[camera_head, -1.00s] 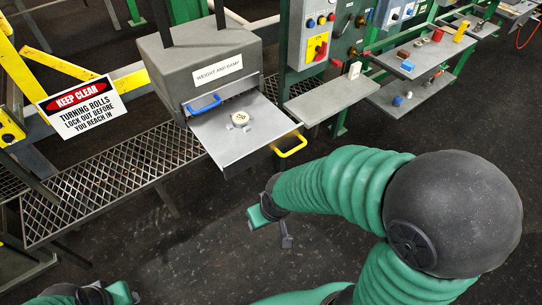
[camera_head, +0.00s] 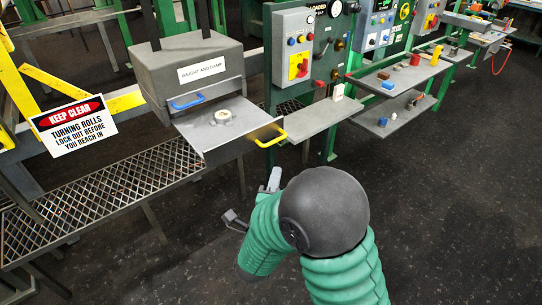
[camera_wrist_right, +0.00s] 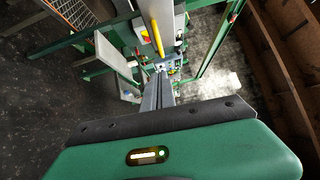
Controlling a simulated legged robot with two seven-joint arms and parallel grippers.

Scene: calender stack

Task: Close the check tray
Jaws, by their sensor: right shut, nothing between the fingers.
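The check tray (camera_head: 203,134) is a flat grey tray that sticks out of the grey box (camera_head: 190,62) labelled "WEIGHT AND DAMP" in the head view. A yellow handle (camera_head: 270,136) is on its front right edge. A pale round piece (camera_head: 223,116) lies on the tray. A blue handle (camera_head: 188,102) is on the box front at the left. My right gripper (camera_head: 273,180) is below the yellow handle and apart from it. Its fingers (camera_wrist_right: 158,92) are shut and empty in the wrist view. My left gripper is out of view.
A grey shelf (camera_head: 309,121) stands right of the tray under a control panel (camera_head: 294,50). Shelves with small blocks (camera_head: 407,80) stand further right. A mesh platform (camera_head: 95,200) lies at the left with a "KEEP CLEAR" sign (camera_head: 74,126). The dark floor in front is open.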

